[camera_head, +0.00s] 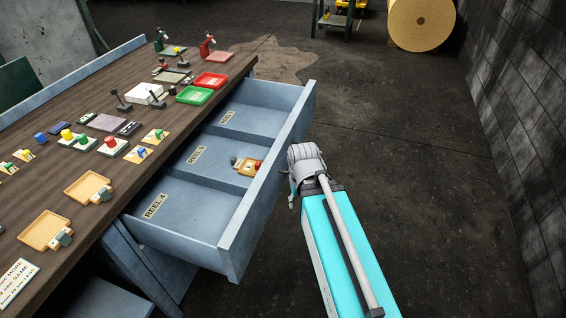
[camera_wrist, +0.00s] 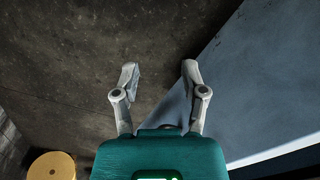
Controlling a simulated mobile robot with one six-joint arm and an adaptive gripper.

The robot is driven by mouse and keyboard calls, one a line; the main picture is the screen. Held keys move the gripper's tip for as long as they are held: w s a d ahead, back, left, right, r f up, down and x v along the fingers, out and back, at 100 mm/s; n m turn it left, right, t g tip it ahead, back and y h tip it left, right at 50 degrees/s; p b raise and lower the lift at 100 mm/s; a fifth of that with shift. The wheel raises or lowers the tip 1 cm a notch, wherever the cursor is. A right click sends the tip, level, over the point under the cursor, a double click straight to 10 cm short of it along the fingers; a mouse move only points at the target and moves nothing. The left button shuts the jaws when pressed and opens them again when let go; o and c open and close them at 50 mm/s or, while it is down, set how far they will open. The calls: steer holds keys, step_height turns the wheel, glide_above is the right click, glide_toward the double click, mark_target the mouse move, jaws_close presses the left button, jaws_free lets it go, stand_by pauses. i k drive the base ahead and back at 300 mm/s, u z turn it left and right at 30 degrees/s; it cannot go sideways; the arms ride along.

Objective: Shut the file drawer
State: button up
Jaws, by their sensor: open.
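The file drawer (camera_head: 265,205) is blue-grey and stands pulled out from the bench on its right side. It has several compartments with labels such as REEL 4. A small wooden tray with coloured pieces (camera_head: 247,166) lies in a middle compartment. My gripper (camera_head: 293,181) is just right of the drawer front, about midway along it; I cannot tell whether it touches. In the wrist view my gripper (camera_wrist: 160,75) has its two fingers apart with nothing between them. The blue-grey drawer front (camera_wrist: 262,85) fills the right side there, next to the right finger.
The wooden bench top (camera_head: 60,130) holds several small trays, blocks and stamps, including a red tray (camera_head: 210,80) and a green tray (camera_head: 194,95). The dark floor (camera_head: 430,150) right of the drawer is clear up to the block wall (camera_head: 525,130). A large roll (camera_head: 421,22) stands at the back.

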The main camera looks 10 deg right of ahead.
mark_target(197, 210)
steer(key=k, duration=0.65)
steer(key=z, duration=0.55)
steer(key=i, duration=1.15)
steer(key=u, duration=0.2)
